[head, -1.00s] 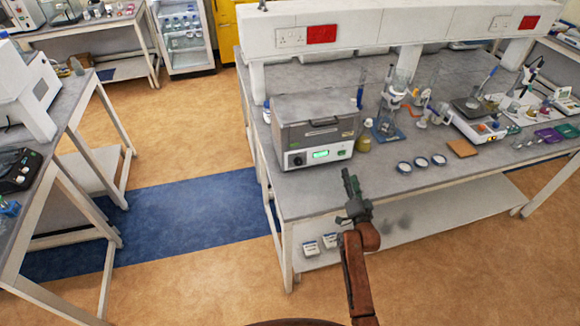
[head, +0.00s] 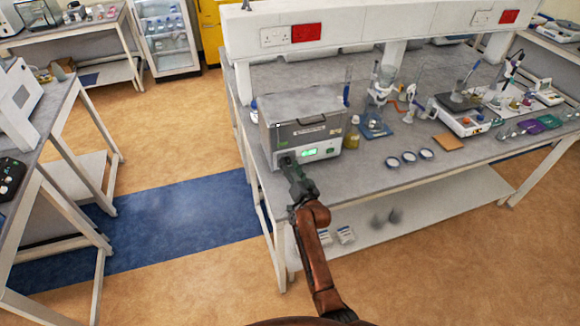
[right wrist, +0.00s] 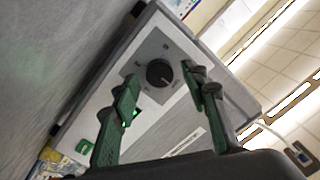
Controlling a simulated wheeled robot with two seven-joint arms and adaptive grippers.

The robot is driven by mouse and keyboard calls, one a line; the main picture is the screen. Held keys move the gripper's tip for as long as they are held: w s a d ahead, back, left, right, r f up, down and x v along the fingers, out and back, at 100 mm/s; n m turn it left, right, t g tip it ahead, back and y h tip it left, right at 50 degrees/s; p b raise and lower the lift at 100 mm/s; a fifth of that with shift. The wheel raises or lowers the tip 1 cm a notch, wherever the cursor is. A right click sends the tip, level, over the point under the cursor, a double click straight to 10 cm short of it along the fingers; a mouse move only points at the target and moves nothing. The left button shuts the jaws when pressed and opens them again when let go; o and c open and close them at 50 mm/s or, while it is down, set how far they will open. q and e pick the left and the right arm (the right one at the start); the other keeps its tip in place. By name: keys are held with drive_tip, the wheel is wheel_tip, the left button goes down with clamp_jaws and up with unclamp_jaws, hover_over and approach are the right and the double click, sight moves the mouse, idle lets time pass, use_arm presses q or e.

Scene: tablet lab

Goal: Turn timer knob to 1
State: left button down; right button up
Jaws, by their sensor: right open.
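The timer knob (right wrist: 159,72) is a round black dial on a grey panel with markings, on the front of a grey metal bath unit (head: 303,133). In the right wrist view it shows between and beyond the two fingers of my right gripper (right wrist: 163,95). The fingers are green and dark, spread apart, and do not appear to touch the knob. In the head view my right gripper (head: 287,162) is at the left part of the unit's front and covers the knob. A green lit display (head: 309,153) is beside it. The knob's exact setting is too small to read. My left gripper is not seen.
The unit stands at the bench's (head: 350,190) left front corner. A yellowish bottle (head: 352,134), a blue-based stand (head: 375,125) and several small dishes (head: 409,157) are to its right. A lower shelf (head: 410,215) runs beneath. The floor left of the bench is open.

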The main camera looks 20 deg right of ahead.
drive_tip(key=shift+c, duration=0.2)
clamp_jaws()
idle(0.4)
drive_tip(key=shift+m, duration=0.3)
drive_tip(key=m+p, duration=0.1)
drive_tip(key=m, duration=0.1)
drive_tip(key=shift+m, duration=0.3)
drive_tip(key=m+p, duration=0.1)
drive_tip(key=m, duration=0.2)
drive_tip(key=shift+m, duration=0.3)
drive_tip(key=m+p, duration=0.1)
drive_tip(key=m, duration=0.3)
drive_tip(key=shift+f+m+h, duration=0.15)
drive_tip(key=shift+m+h, duration=0.15)
drive_tip(key=shift+m, duration=0.1)
drive_tip(key=shift+f+m+t+p, duration=0.1)
drive_tip(key=shift+m+t+p, duration=0.3)
drive_tip(key=shift+m, duration=1.9)
